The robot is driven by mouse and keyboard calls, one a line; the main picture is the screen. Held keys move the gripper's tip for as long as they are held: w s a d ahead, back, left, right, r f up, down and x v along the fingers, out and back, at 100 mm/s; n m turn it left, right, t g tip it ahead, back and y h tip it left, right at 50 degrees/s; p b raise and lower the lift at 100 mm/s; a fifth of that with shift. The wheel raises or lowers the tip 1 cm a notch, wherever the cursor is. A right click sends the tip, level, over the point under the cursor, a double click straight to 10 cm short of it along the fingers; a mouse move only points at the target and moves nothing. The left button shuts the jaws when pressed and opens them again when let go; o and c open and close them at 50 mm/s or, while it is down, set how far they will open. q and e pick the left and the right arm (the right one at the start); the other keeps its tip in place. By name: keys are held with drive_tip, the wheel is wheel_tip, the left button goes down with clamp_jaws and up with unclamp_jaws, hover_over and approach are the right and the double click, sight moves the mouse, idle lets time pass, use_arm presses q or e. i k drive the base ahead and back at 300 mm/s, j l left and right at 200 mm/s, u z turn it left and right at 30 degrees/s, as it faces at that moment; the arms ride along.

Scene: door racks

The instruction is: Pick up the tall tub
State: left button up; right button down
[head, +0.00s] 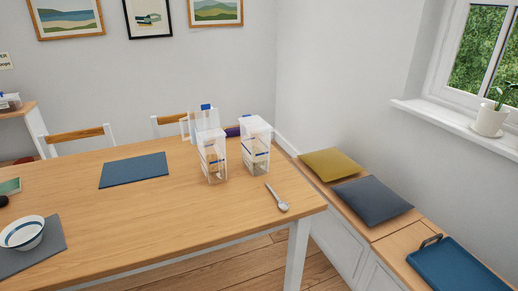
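Several clear tubs with pale lids stand close together near the right end of the wooden table (150,215). The front left tub (213,160) holds something tan and brown. The front right tub (256,150) looks slightly taller in the picture and has tan contents low down and a blue mark. A rear tub (203,118), partly hidden behind the front left one, has a blue clip on top. I cannot tell for sure which one is the tall tub. Neither of my grippers shows in the head view.
A spoon (276,197) lies right of the tubs near the table edge. A dark purple item (232,131) is partly hidden behind them. A blue placemat (134,170) and a bowl (22,233) lie left. A bench with cushions (372,201) and a blue tray (460,271) runs along the right wall.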

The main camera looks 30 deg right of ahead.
sight(210, 138)
drive_tip(key=z, duration=0.7)
